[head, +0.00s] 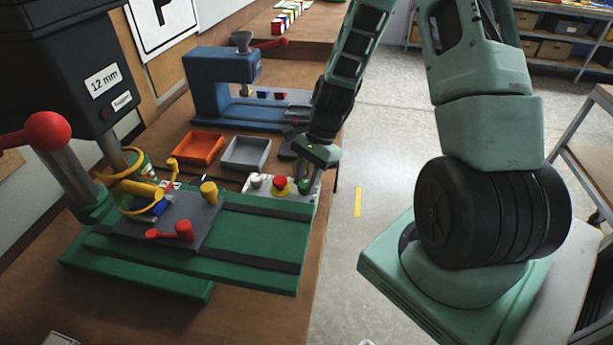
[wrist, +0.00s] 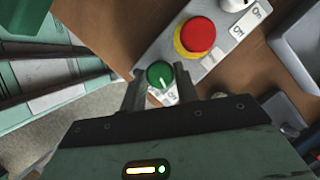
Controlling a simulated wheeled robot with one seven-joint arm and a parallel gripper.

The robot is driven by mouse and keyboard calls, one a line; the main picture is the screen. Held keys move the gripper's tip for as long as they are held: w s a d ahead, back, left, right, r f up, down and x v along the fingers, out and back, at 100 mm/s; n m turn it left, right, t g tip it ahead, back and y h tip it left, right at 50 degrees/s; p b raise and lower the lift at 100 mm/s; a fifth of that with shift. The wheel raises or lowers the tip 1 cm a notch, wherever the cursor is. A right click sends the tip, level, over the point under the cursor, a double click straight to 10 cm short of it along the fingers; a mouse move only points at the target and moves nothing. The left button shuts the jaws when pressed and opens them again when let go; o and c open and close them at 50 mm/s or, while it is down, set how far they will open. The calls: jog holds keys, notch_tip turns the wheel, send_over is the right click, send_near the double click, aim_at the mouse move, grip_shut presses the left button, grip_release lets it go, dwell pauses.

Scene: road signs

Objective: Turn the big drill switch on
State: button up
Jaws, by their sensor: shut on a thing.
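The big drill (head: 70,75) stands at the left, black with a "12 mm" label over a green base. Its pale control panel (head: 268,191) sits at the far right end of the base and also shows in the wrist view (wrist: 220,48). A green round knob (wrist: 159,72) with a white mark is at one end of the panel, beside a red button (wrist: 198,35) on a yellow ring. A white knob (head: 257,180) is at the other end. My gripper (wrist: 160,82) has its fingers on both sides of the green knob, shut on it. A finger partly hides the knob's label.
A clamp plate with yellow and red handles (head: 184,231) lies on the drill base. An orange tray (head: 201,148), a grey tray (head: 246,153) and a smaller blue drill (head: 215,80) stand behind. Open floor (head: 385,170) lies right of the table.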

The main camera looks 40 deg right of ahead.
jog(key=n, duration=0.1)
jog(key=n+g+p, duration=0.1)
jog(key=n, duration=0.1)
jog(key=n+g, duration=0.1)
jog(key=n, duration=0.1)
jog(key=shift+w+h+p, duration=0.25)
jog(key=shift+h+p, duration=0.05)
jog(key=shift+h, duration=0.1)
jog(key=shift+w+a+n+g+h, duration=0.1)
jog(key=shift+n+g+h, duration=0.2)
jog(key=shift+n, duration=0.9)
jog(key=shift+n+g+h, duration=0.2)
jog(key=shift+n+g, duration=0.1)
jog(key=shift+n, duration=0.9)
jog(key=o, duration=1)
jog(key=shift+c, duration=0.2)
jog(key=b+v, duration=0.3)
jog(key=v, duration=1.4)
jog(key=shift+w+r, duration=0.15)
jog(key=shift+w, duration=0.05)
jog(key=shift+a, duration=0.15)
